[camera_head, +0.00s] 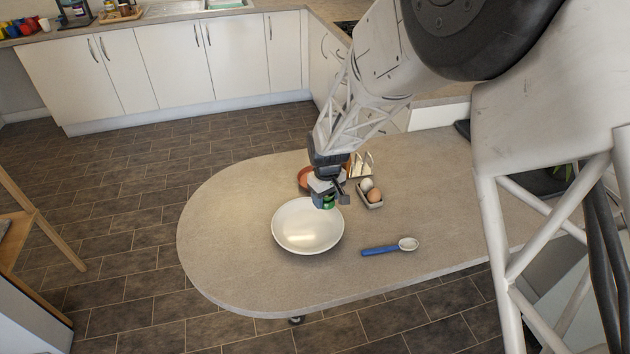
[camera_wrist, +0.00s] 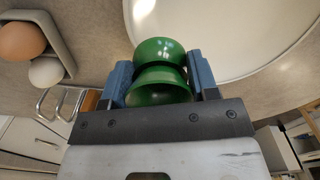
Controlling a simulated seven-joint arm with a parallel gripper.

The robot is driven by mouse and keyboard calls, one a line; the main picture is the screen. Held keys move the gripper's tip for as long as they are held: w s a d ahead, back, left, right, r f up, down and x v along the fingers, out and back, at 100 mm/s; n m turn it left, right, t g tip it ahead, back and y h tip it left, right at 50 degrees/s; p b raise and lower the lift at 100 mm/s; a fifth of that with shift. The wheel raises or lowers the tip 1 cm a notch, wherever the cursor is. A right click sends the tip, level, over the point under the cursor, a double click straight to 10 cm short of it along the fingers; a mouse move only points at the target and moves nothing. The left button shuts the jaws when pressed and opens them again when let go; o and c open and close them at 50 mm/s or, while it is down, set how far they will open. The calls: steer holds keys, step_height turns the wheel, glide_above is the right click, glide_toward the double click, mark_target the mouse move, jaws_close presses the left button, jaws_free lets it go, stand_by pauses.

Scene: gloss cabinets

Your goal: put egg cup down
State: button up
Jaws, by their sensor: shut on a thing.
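A green egg cup (camera_wrist: 160,72) with a narrow waist is held between the two fingers of my gripper (camera_wrist: 160,80) in the wrist view. In the head view my gripper (camera_head: 327,197) is over the table beside the upper right rim of a white plate or shallow bowl (camera_head: 300,232). Only a little of the green egg cup (camera_head: 328,202) shows there below the fingers. I cannot tell whether its base touches anything. The white dish (camera_wrist: 225,30) also shows in the wrist view, beyond the egg cup.
A small tray (camera_head: 372,204) with a white and a brown egg (camera_head: 375,195) is right of my gripper. A toast rack (camera_head: 361,165) and an orange-brown dish (camera_head: 305,179) are behind it. A blue-handled spoon (camera_head: 385,249) lies at right. The table's left end (camera_head: 215,235) is clear.

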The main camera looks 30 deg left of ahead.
steer(key=w+a, duration=0.3)
steer(key=w, duration=0.1)
steer(key=w+a+f, duration=0.1)
steer(key=w+a, duration=0.6)
steer(key=w, duration=0.1)
steer(key=shift+a+f, duration=0.25)
stand_by(0.4)
steer(key=shift+f, duration=1.75)
steer(key=shift+f, duration=0.15)
steer(key=o, duration=0.9)
